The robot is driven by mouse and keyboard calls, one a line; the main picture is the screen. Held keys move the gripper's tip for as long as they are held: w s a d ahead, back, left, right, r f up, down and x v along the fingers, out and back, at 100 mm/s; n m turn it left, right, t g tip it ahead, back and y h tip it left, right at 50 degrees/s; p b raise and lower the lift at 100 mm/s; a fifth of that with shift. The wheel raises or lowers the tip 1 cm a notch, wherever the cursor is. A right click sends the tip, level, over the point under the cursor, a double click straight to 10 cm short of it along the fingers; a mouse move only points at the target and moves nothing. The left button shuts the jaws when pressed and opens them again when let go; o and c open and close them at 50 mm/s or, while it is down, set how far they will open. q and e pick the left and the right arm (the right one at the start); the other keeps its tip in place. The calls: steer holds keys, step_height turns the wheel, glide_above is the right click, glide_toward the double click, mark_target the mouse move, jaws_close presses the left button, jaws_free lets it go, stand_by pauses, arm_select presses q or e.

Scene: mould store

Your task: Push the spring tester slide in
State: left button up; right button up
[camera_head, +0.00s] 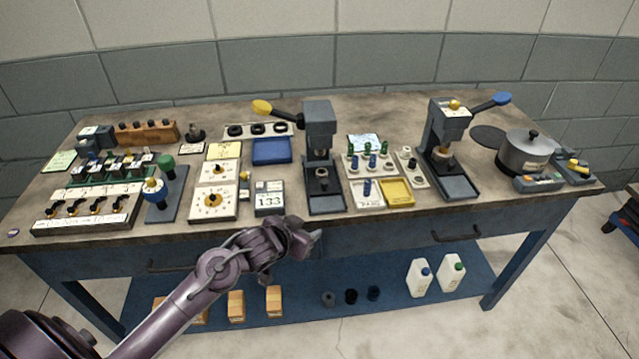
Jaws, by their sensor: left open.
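A small fixture that may be the spring tester (176,196) stands on the left part of the bench. It has a narrow grey-blue base, a green knob (166,161) at its far end and a blue-and-white piece with a yellow top (154,188) nearer the front. No label on it can be read, and I cannot tell how far any slide stands out. My left gripper (314,238) is in front of the bench's front edge, near the middle, to the right of this fixture and apart from it. It is open, and nothing shows between its fingers. My right gripper does not show.
Two lever presses (319,130) (448,130) stand at the middle and right of the bench (345,226). White dial boxes (215,203) and a grey display box (269,205) sit beside the fixture. A pot (527,158) is at right.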

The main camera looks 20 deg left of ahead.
arm_select(q)
steer(key=t+h, duration=0.2)
glide_toward(322, 184)
steer(key=shift+w+d+f, duration=0.2)
steer(key=shift+w+f, duration=0.1)
steer(key=shift+w, duration=0.35)
steer(key=x, duration=0.7)
steer(key=shift+w+d+p, duration=0.1)
steer(key=shift+w+p, duration=0.05)
steer(key=shift+p, duration=0.25)
jaws_close()
